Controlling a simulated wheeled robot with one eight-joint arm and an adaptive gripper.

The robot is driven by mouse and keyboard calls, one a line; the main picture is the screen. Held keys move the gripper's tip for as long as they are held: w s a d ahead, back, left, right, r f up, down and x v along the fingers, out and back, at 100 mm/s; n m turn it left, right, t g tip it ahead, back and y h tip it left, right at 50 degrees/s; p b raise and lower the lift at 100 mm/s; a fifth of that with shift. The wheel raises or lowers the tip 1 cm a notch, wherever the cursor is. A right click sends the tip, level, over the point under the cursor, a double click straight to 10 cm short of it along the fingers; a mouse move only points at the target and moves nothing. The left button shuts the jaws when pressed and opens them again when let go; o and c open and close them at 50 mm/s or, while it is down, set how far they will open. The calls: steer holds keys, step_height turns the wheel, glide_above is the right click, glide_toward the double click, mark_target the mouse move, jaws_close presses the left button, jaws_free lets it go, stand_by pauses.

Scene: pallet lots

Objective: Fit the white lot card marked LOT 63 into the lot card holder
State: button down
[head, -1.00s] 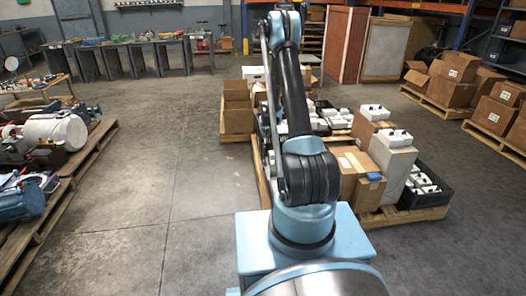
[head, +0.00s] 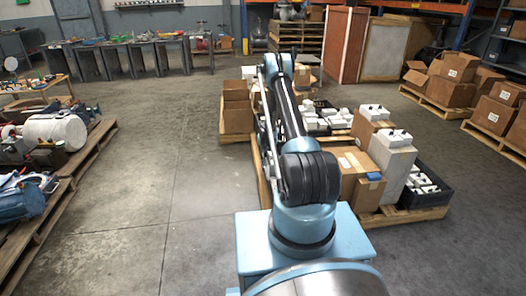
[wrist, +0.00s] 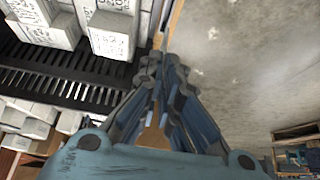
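My gripper (wrist: 162,64) points away from the camera in the wrist view, over the edge between a black slatted surface and the concrete floor. Its fingers run close together and look shut at the tips, with no card visible between them. A small brown patch shows in the gap near the finger bases. In the head view my arm hides the gripper. I cannot make out the LOT 63 card or the lot card holder in any view.
A pallet (head: 405,217) ahead bears cardboard boxes (head: 347,182), a black crate (head: 427,190) and white blocks. In the wrist view, white printed blocks (wrist: 111,43) stand on the black slatted surface (wrist: 62,88). Another loaded pallet (head: 82,152) is at left. The floor between (head: 170,190) is clear.

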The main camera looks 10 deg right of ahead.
steer(key=shift+s, duration=0.1)
steer(key=shift+f, duration=2.85)
steer(key=shift+f, duration=2.05)
steer(key=c, duration=1.7)
jaws_free()
steer(key=shift+r, duration=0.1)
steer(key=shift+v, duration=5.9)
